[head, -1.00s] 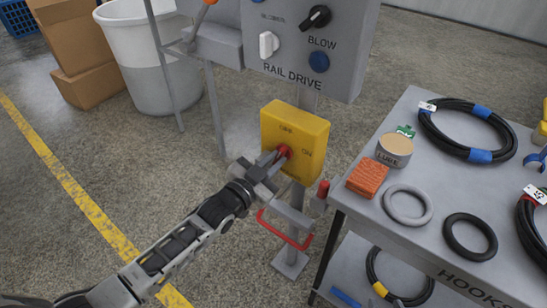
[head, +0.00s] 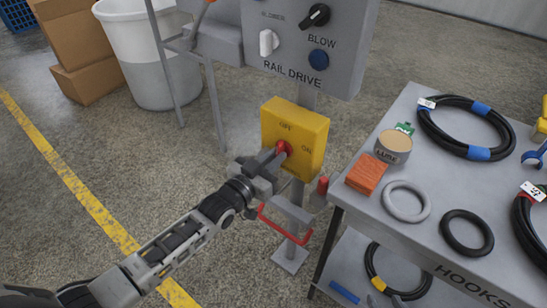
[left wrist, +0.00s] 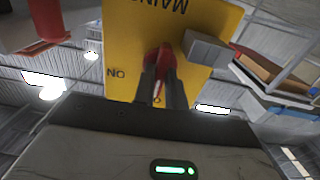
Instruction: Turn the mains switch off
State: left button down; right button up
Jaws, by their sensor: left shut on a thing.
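The mains switch is a yellow box (head: 312,128) on a grey post, with OFF marked at its top and ON at its right. Its red handle (head: 284,147) is on the front face. My left gripper (head: 274,158) is shut on this handle. In the left wrist view, upside down, the red handle (left wrist: 160,62) sits between the two dark fingers (left wrist: 162,88) on the yellow face (left wrist: 115,60). It points toward the OFF mark, which the fingers mostly cover; ON shows to the left. My right gripper is not in view.
A grey rail drive panel (head: 290,72) stands above the box. A red bar handle (head: 284,228) and a red-topped post (head: 322,187) are below it. A table (head: 385,225) with hoses, rings, a tin and an orange block stands close on the right. The floor at left is open.

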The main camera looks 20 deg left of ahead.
pick_arm(q)
jog(key=c, duration=1.4)
grip_release()
jog(key=shift+c, duration=0.2)
jog(key=v, duration=1.6)
jog(key=s+d+f+n+g+y, duration=0.1)
jog(key=s+d+f+g+y, duration=0.2)
jog(key=s+d+f+g, duration=0.3)
jog(key=s+d, duration=0.1)
jog(key=s, duration=0.2)
